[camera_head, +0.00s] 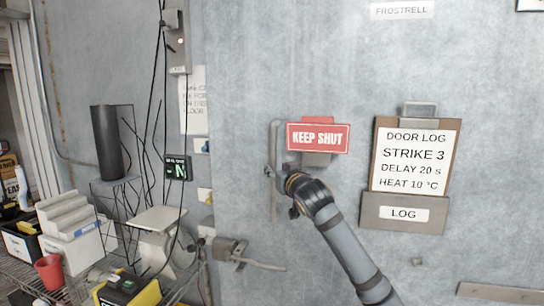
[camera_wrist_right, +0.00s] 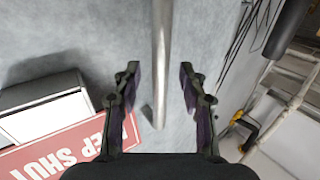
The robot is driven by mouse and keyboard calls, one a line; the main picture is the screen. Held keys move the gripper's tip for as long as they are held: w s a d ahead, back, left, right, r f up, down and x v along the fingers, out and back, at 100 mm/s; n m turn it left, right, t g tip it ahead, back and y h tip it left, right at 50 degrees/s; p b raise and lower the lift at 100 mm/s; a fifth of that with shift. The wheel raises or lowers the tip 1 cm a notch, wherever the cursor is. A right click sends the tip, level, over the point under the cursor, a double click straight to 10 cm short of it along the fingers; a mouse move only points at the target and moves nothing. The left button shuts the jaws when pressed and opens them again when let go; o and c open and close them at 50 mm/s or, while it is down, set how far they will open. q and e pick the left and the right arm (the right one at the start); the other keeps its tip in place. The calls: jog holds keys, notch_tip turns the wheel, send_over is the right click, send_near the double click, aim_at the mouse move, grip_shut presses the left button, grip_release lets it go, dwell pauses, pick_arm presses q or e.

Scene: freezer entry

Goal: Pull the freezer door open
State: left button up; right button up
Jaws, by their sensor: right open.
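The freezer door (camera_head: 400,270) is a large grey metal panel and looks closed. Its vertical bar handle (camera_head: 274,140) stands near the left part of the door, beside the red KEEP SHUT sign (camera_head: 318,138). My right gripper (camera_head: 280,172) is at the handle, its arm coming from the lower right. In the right wrist view the gripper (camera_wrist_right: 158,75) is open, and the handle bar (camera_wrist_right: 161,40) passes between its two fingers with a gap on each side. My left gripper is not in view.
A metal latch with a lever (camera_head: 230,252) sits below the handle. A door log clipboard (camera_head: 415,155) hangs right of the sign. At left, a wire rack (camera_head: 65,285) holds boxes, a red cup (camera_head: 50,272) and a scale (camera_head: 160,235). Cables hang along the wall.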

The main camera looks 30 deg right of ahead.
aim_at(274, 166)
jog(key=x, duration=0.1)
jog(key=p+x, duration=0.1)
jog(key=x, duration=0.1)
jog(key=shift+w+a+r, duration=0.1)
jog(key=shift+a+r, duration=0.1)
jog(key=shift+r, duration=0.05)
jog(key=shift+w+d+f+p, duration=0.1)
jog(key=shift+w+d+p, duration=0.05)
jog(key=shift+w+p, duration=0.2)
jog(key=shift+w+d+f, duration=0.15)
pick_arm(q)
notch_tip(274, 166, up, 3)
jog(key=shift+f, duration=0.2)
pick_arm(e)
jog(key=shift+c, duration=0.4)
grip_shut()
jog(key=shift+f, duration=0.1)
